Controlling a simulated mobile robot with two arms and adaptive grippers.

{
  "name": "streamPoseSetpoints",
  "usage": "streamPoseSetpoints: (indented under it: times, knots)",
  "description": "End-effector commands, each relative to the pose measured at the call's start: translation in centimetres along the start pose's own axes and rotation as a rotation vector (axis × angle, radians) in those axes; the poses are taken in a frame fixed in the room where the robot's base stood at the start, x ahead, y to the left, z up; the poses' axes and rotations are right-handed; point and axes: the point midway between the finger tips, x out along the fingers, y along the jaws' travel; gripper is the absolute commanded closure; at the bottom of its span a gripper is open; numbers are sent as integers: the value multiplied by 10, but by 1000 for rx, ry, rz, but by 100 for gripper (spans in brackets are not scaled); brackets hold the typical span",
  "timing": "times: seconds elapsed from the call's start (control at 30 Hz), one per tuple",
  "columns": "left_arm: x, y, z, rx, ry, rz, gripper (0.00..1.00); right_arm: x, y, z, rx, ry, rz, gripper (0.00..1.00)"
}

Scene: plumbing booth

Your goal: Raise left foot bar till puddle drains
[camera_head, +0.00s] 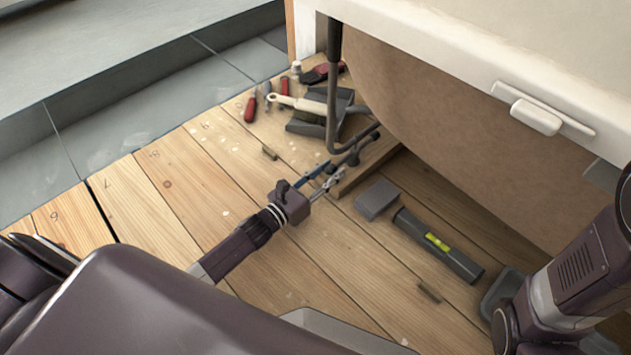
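A dark bent bar (332,85) comes down at the left end of the white-rimmed basin (430,40) and turns near the floor towards the right. I take it for the left foot bar. My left gripper (337,170) reaches in low over the planks, its tips close to the bar's lower end. Its two thin fingers look apart, with a gap between them; I cannot tell whether they touch the bar. My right arm (575,280) is at the lower right, its fingers out of sight. I cannot make out a puddle.
A wooden block (365,163) lies beside the bar's lower end. A grey block (377,198) and a level (438,245) with a yellow-green vial lie on the planks. Several hand tools (285,100) lie behind the bar. The planks at left are mostly clear.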

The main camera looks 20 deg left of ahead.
Motion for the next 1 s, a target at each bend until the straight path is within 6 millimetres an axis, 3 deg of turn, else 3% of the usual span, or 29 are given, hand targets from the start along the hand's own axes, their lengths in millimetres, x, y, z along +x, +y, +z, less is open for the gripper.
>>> streamPoseSetpoints:
  times: [0.2,0.4,1.0]
  knots:
    - [-42,0,-1,0,2,1,71,0,0,0,0,1,-1,74]
    - [-59,1,-1,0,1,1,71,0,0,0,0,1,-1,74]
    - [-61,1,0,0,1,1,71,0,0,0,0,1,-1,74]
